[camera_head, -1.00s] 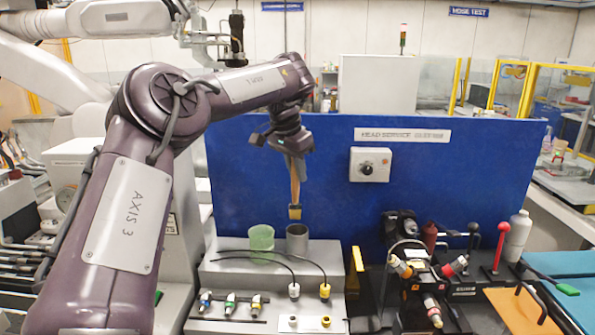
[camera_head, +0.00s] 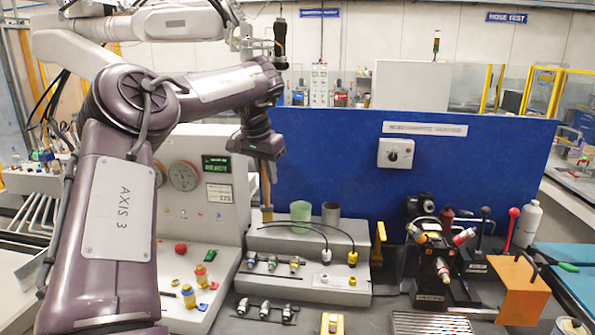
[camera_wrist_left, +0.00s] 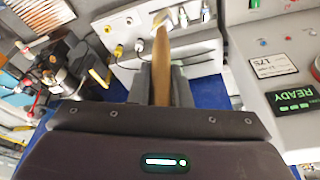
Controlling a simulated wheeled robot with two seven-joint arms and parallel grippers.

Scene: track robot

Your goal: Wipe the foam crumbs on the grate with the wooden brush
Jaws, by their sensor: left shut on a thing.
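My left gripper (camera_head: 258,152) is shut on the wooden brush (camera_head: 268,183), which hangs with its bristles down in front of the blue panel, left of the green cup. In the left wrist view the brush handle (camera_wrist_left: 161,75) sits between the fingers of my left gripper (camera_wrist_left: 163,90). The grate (camera_head: 432,323) is at the bottom right of the head view, cut by the frame edge, well apart from the brush. A ribbed patch of it also shows in the left wrist view (camera_wrist_left: 38,27). I cannot make out the foam crumbs. My right gripper is not in view.
A gauge cabinet (camera_head: 205,150) with a READY display is at the left. A black fixture (camera_head: 437,262) and orange plate (camera_head: 521,290) stand at the right.

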